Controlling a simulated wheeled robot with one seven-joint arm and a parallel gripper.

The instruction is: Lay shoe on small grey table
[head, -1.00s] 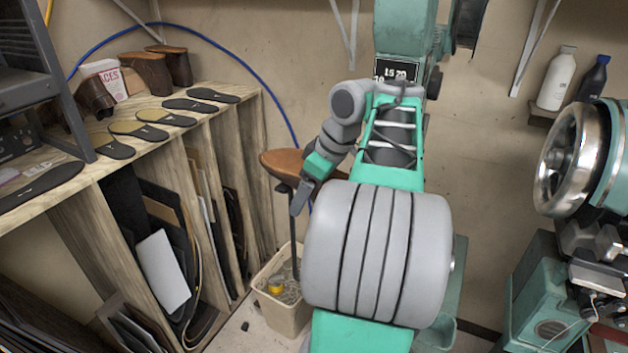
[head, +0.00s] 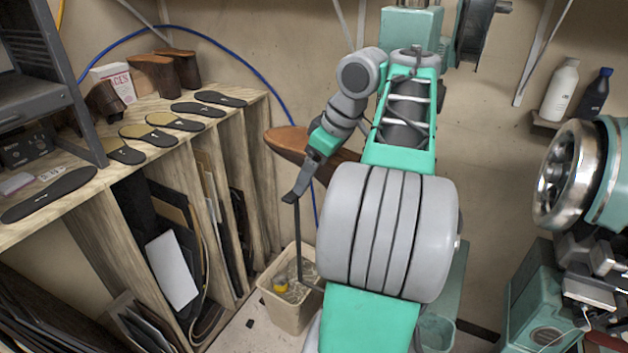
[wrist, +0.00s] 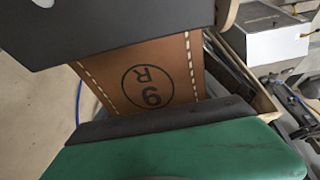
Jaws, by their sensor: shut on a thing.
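A brown leather shoe (head: 285,139) shows in the head view left of my forearm, partly hidden behind my wrist. My gripper (head: 302,180) is at its near side, with one dark finger pointing down. In the wrist view the shoe's stitched brown leather (wrist: 155,82), marked 9 R, sits between a dark finger above and a dark pad on a green finger below. My gripper (wrist: 160,100) is shut on it. A thin dark post (head: 298,240) stands below the shoe; the gripper hides whether they touch. I cannot make out a small grey table for certain.
A cream bin (head: 290,312) is on the floor below the post. Green machines stand at the right (head: 545,295) and behind my arm (head: 412,25).

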